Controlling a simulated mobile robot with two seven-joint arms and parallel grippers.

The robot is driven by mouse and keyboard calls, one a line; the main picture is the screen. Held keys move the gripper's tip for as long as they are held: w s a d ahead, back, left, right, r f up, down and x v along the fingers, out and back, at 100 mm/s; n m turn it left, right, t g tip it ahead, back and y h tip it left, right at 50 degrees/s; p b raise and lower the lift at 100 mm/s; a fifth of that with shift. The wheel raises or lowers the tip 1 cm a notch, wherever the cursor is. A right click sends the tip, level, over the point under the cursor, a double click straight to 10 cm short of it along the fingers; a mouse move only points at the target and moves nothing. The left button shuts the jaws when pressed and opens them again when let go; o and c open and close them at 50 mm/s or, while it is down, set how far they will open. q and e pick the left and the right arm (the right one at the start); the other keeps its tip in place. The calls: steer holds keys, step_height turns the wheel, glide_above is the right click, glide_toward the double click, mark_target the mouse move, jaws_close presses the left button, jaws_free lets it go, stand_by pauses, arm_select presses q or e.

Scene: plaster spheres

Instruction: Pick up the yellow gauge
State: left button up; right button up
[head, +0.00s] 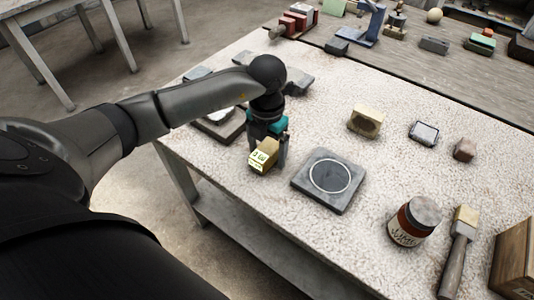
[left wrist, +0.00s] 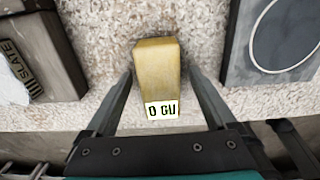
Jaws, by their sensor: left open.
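The yellow gauge is a small yellow block (head: 262,153) with a white label near the front left edge of the table. In the left wrist view the block (left wrist: 157,62) shows part of its lettering, "O GU", on its near end. My left gripper (head: 267,149) points down at the block and is open. In the left wrist view one finger is on each side of the block, with a visible gap on both sides. The gripper's height over the table is hard to tell. My right gripper is not in view.
A dark slate plate with a pale ring (head: 328,181) lies just right of the block. Grey slabs (head: 216,123) lie to its left. The table's front edge is close.

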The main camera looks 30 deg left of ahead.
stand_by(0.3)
arm_select(q)
jaws_close()
stand_by(0.6)
